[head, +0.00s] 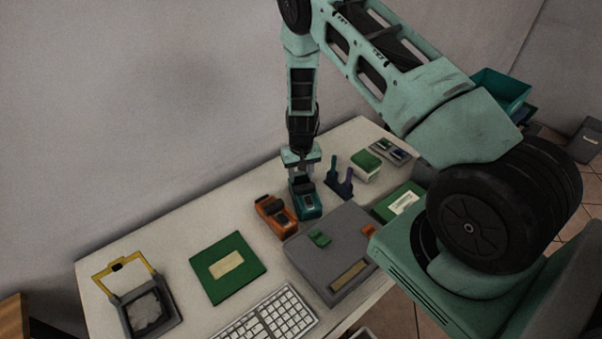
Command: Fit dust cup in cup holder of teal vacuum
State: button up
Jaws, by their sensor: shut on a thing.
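The teal vacuum (309,208) is a small hand-held body with a dark top, standing on the pale table right of its orange twin. My gripper (301,183) points straight down over the back end of the teal vacuum. It is shut on a small dark piece there, which looks like the dust cup. The fingers hide most of this piece, and I cannot tell whether it sits in the cup holder or just above it.
An orange vacuum (278,219) stands close on the left. A grey case (325,250) lies in front, a dark blue stand (340,184) to the right. A keyboard (268,318), a green board (226,260) and a yellow-handled bin (170,325) are left. The table's back-left strip is clear.

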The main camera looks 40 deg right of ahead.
jog(key=shift+f, duration=0.2)
dwell(0.3)
jog(key=shift+f+b, duration=0.6)
jog(key=shift+b, duration=0.1)
jog(key=o, duration=1)
jog(key=shift+c, duration=0.2)
jog(key=shift+r, duration=0.3)
jog(key=shift+r+p, duration=0.35)
jog(key=shift+p, duration=0.05)
jog(key=shift+r+p, duration=0.3)
jog(key=shift+r, duration=0.25)
